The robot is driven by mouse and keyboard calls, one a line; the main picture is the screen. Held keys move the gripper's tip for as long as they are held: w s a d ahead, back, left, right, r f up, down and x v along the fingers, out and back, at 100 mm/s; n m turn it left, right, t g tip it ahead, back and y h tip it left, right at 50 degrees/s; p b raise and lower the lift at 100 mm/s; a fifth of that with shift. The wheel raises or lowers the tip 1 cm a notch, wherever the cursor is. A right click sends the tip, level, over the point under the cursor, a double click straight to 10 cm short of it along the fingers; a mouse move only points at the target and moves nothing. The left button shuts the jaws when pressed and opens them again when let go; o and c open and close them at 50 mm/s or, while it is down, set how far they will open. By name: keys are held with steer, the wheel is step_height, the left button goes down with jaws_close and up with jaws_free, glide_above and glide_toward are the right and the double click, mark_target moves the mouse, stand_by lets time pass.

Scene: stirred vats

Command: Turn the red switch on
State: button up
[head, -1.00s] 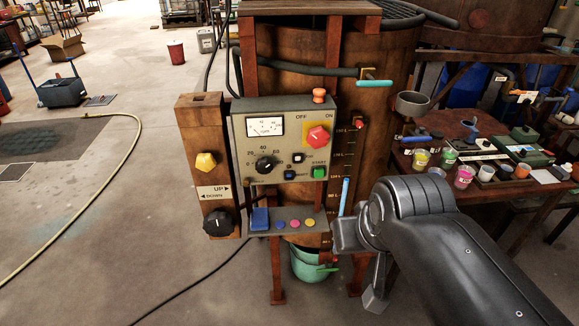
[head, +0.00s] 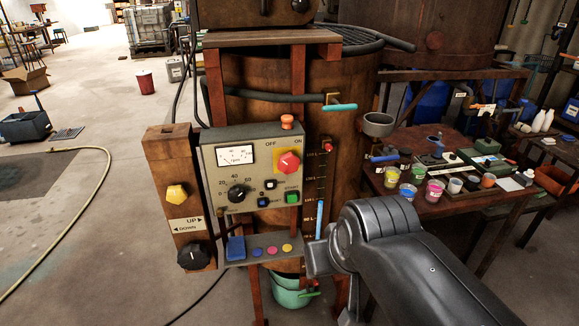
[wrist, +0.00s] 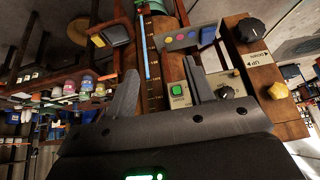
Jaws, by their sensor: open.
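The red switch (head: 289,162) is a knob on a yellow plate at the upper right of the grey control panel (head: 212,160), below the words OFF and ON. I cannot tell clearly which word it points to. My gripper (wrist: 160,66) is open and empty in the wrist view, its two fingers apart. In the head view my arm reaches in from the lower right and ends below and right of the switch, clear of it. In the wrist view the panel is upside down, with its green button (wrist: 177,90) beyond the fingers; the red switch is not visible there.
A shelf (head: 234,259) with coloured buttons juts out below the panel. An orange knob (head: 287,122) tops the panel. A level gauge (head: 322,190) and the rusty vat (head: 262,110) stand beside and behind. A table (head: 455,205) with paint pots is at right. Floor at left is open.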

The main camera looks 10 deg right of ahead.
steer(key=o, duration=0.4)
steer(key=w+a+r+t, duration=0.1)
steer(key=w, duration=0.2)
steer(key=w+a+r+t+y, duration=0.1)
steer(key=w+a+r+t, duration=0.1)
steer(key=w, duration=0.1)
steer(key=w+a+r+n+t, duration=0.1)
steer(key=w, duration=0.2)
steer(key=shift+w+a+r+y, duration=0.1)
steer(key=shift+a+r+y, duration=0.1)
steer(key=shift+y, duration=0.2)
steer(key=m+t+h, duration=0.1)
steer(key=t+h, duration=0.1)
steer(key=t, duration=0.2)
glide_toward(289, 165)
steer(key=shift+x, duration=4.75)
steer(key=shift+c, duration=0.7)
steer(key=c, duration=0.9)
